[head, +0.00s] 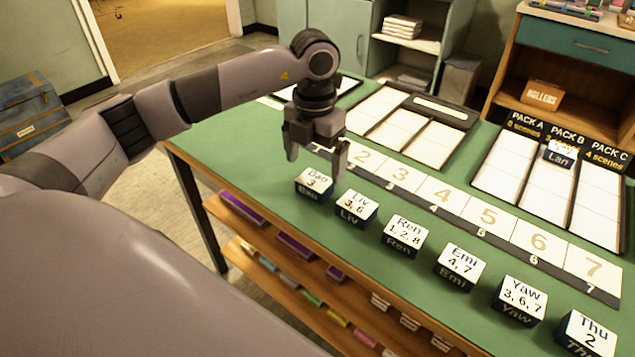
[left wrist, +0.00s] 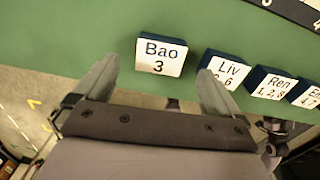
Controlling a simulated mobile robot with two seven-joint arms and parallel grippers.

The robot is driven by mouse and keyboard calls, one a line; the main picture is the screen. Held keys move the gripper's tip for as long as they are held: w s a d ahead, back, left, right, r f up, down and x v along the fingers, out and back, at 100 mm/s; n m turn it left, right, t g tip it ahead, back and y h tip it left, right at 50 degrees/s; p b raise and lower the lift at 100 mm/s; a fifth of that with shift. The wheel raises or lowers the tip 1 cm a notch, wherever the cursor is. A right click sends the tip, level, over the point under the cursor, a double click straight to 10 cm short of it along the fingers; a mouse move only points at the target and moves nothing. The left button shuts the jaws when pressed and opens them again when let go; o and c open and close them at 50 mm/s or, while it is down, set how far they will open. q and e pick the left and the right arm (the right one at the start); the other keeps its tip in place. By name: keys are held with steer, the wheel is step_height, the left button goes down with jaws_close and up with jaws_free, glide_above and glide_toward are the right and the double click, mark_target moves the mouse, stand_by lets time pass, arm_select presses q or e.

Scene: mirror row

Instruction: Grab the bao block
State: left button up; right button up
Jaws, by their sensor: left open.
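The Bao block (head: 315,182) is a dark blue block with a white top reading "Bao 3". It stands at the left end of a row of name blocks near the front edge of the green table (head: 225,132). My left gripper (head: 316,166) is open and empty above it, its fingers pointing down. In the left wrist view the Bao block (left wrist: 161,56) lies ahead of and between the two fingertips (left wrist: 160,72), and it looks untouched. The Liv block (left wrist: 228,68) is partly hidden behind the right-hand finger there. My right gripper is not seen.
The Liv block (head: 354,206) stands close to the right of Bao. The Ren (head: 405,234), Emi (head: 460,266), Yaw (head: 520,298) and Thu (head: 587,332) blocks continue the row. A numbered strip (head: 440,190) lies behind. A Lan block (head: 560,155) sits on the pack board.

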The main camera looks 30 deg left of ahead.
mark_target(315, 180)
arm_select(q)
step_height(315, 180, down, 4)
steer(key=shift+f, duration=0.5)
steer(key=c, duration=1.1)
steer(key=shift+o, duration=0.2)
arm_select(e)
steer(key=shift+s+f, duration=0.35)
